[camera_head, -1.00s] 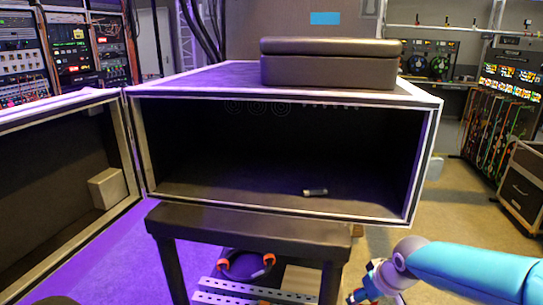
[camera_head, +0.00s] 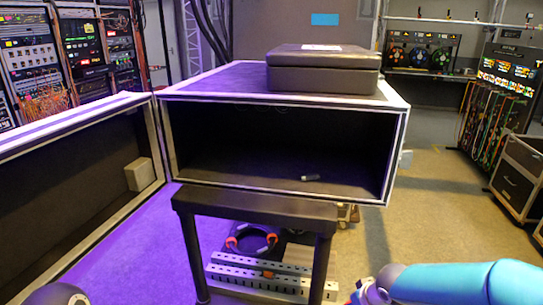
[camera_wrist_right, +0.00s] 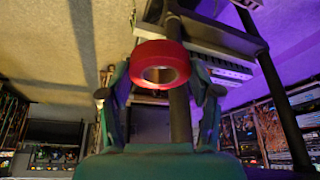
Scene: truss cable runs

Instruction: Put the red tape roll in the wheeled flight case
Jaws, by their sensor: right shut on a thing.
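The red tape roll (camera_wrist_right: 160,52) is held between the fingers of my right gripper (camera_wrist_right: 160,76) in the right wrist view, with its hole facing the camera. In the head view my right gripper (camera_head: 362,293) is at the bottom edge, right of the black stand, and mostly cut off. A large open case (camera_head: 285,193) with pale metal edges rests on the stand, its door swung out to the left. A dark metal-edged case (camera_head: 520,178) stands on the floor at far right. I cannot tell wheels on either. My left gripper is not in view.
Under the stand (camera_head: 250,207) are a perforated metal rail (camera_head: 260,278) and a black cable coil (camera_head: 250,240).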

